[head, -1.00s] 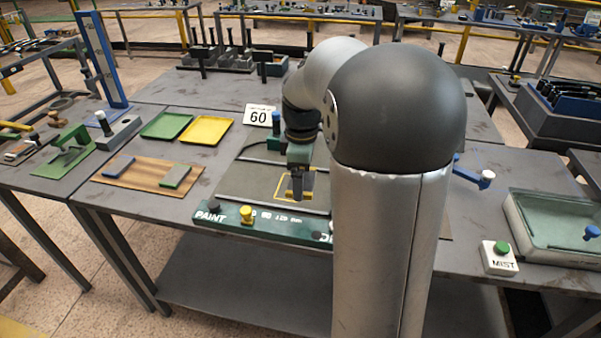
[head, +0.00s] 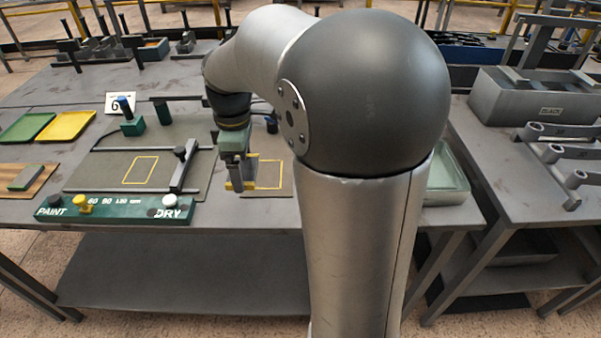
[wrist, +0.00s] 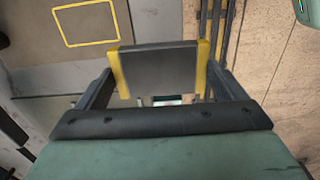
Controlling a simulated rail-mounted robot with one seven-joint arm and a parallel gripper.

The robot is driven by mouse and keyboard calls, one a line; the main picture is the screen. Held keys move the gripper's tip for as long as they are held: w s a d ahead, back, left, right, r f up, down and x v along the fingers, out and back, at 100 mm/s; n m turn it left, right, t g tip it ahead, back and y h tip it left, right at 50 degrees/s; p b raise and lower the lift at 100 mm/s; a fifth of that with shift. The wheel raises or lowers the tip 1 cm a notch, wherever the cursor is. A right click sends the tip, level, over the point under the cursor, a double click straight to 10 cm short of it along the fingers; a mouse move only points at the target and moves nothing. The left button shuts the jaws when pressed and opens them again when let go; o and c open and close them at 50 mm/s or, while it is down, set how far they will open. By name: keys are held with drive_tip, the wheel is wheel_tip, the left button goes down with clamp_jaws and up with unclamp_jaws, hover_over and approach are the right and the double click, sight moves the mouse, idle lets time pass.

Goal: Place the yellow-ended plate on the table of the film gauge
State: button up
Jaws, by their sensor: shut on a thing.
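My gripper (head: 240,186) is shut on the grey plate with yellow ends (wrist: 158,68). In the wrist view the plate spans between the two fingers, with a yellow strip at each end. In the head view my gripper is at the left side of a small grey board with a yellow outline (head: 272,189), low over the bench. Part of that board is hidden by my arm. A yellow outline also shows in the wrist view (wrist: 85,23), up and left of the plate. I cannot tell for sure which fixture is the film gauge.
A green PAINT/DRY panel (head: 115,209) fronts a bed with another yellow outline (head: 140,171) and a dark cross bar (head: 184,168). Yellow (head: 66,125) and green (head: 24,127) trays lie left.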

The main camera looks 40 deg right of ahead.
drive_tip(key=shift+d, duration=0.25)
drive_tip(key=w+d+f+p, duration=0.2)
drive_tip(key=w+d+f, duration=0.2)
drive_tip(key=w+d, duration=0.2)
hover_over(268, 174)
wheel_tip(268, 174, down, 5)
drive_tip(key=shift+s+a+f, duration=0.1)
drive_tip(key=shift+s+a, duration=0.05)
drive_tip(key=shift+w+d+f, duration=0.2)
drive_tip(key=shift+f, duration=1.7)
drive_tip(key=shift+f, duration=0.15)
drive_tip(key=o, duration=1.3)
drive_tip(key=shift+c, duration=0.2)
